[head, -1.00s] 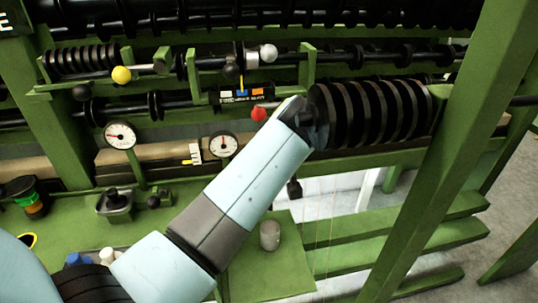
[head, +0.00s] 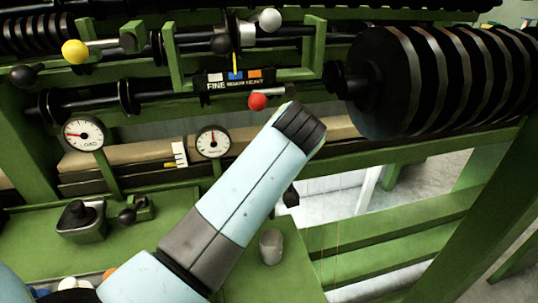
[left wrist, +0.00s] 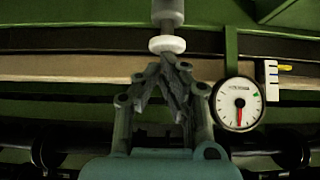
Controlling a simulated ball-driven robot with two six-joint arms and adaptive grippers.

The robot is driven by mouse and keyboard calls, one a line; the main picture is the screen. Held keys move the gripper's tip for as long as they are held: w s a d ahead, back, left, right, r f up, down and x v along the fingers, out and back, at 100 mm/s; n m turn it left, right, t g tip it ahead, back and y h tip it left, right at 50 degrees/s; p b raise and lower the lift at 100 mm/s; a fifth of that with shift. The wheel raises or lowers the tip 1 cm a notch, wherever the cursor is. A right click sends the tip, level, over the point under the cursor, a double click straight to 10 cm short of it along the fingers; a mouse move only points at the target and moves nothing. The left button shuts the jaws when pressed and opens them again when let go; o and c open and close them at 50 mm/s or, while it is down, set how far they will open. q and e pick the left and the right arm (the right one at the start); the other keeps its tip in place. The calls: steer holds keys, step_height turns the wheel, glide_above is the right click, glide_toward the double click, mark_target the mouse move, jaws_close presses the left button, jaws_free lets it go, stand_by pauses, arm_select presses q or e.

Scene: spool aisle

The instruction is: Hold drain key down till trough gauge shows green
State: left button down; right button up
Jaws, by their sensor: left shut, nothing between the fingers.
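My left arm crosses the head view; its gripper is hidden there behind the wrist. In the left wrist view the left gripper (left wrist: 168,70) is shut and empty. Its fingertips are just below a grey post (left wrist: 167,15) with a white ring (left wrist: 167,45); I cannot tell whether they touch it or whether this is the drain key. A round white gauge (head: 213,142), probably the trough gauge, has its red needle pointing up. It also shows in the left wrist view (left wrist: 239,104), needle down, away from a small green mark. My right gripper is not in view.
A second gauge (head: 84,133) stands to the left. A red ball knob (head: 257,101) is close to my wrist. Large black spools (head: 395,80) fill the upper right. A grey cylinder (head: 270,246) stands on the green bench beside my forearm.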

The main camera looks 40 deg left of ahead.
arm_select(q)
steer(key=shift+f, duration=0.9)
steer(key=shift+s, duration=0.1)
steer(key=shift+f, duration=0.1)
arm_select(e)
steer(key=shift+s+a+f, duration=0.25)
arm_select(q)
steer(key=shift+d, duration=0.1)
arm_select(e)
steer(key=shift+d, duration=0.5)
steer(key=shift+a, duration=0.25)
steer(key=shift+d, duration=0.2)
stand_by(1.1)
